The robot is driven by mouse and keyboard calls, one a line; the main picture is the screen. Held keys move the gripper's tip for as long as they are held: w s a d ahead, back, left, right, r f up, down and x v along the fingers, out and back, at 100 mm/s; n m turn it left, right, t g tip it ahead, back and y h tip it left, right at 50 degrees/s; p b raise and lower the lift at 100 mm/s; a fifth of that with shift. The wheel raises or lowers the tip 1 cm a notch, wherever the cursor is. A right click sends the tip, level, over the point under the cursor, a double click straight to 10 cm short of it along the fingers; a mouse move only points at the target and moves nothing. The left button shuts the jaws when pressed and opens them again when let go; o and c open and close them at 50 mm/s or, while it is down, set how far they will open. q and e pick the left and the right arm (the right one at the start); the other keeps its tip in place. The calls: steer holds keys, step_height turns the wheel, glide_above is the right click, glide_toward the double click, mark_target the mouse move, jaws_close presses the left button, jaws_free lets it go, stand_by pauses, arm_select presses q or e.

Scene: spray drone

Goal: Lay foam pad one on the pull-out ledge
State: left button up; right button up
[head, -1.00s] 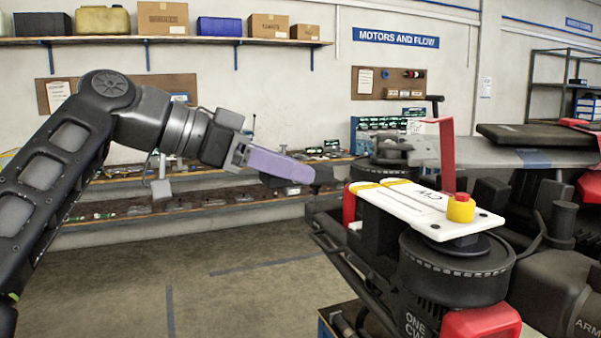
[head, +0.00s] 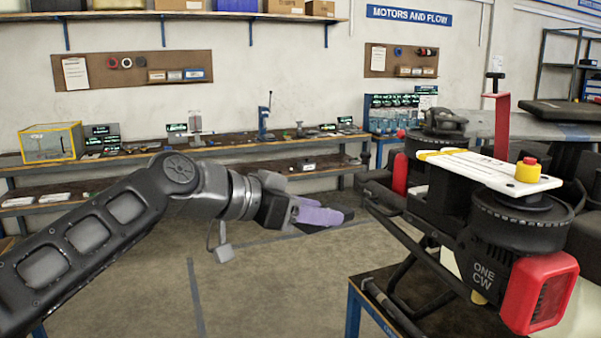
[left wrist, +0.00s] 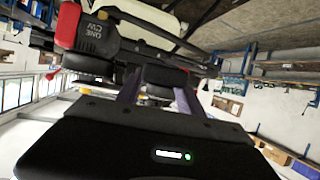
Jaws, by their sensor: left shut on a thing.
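My left gripper (head: 325,212), with lilac fingers, is held in the air left of the drone. It is shut on a small dark piece that shows between the fingers in the left wrist view (left wrist: 166,77). This piece is probably foam pad one, but it is mostly hidden and I cannot read any mark on it. I cannot make out the pull-out ledge for certain in either view. My right gripper is not in view.
The spray drone's motor arm (head: 525,230), marked ONE CW, stands at right on a blue-framed table (head: 362,297). A white plate (head: 485,168) with a yellow-and-red button (head: 528,170) lies on top. A long workbench (head: 235,143) runs along the wall. Open floor lies between.

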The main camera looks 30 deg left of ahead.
arm_select(q)
steer(key=w+d+f+n+y, duration=0.1)
steer(key=w+d+f+y, duration=0.1)
steer(key=f, duration=0.9)
steer(key=w+d+f+n+t+y, duration=0.1)
steer(key=w+d+f+n+y, duration=0.1)
steer(key=f, duration=1)
steer(key=w+d+f+n+y, duration=0.2)
steer(key=f, duration=1)
steer(key=shift+w, duration=0.1)
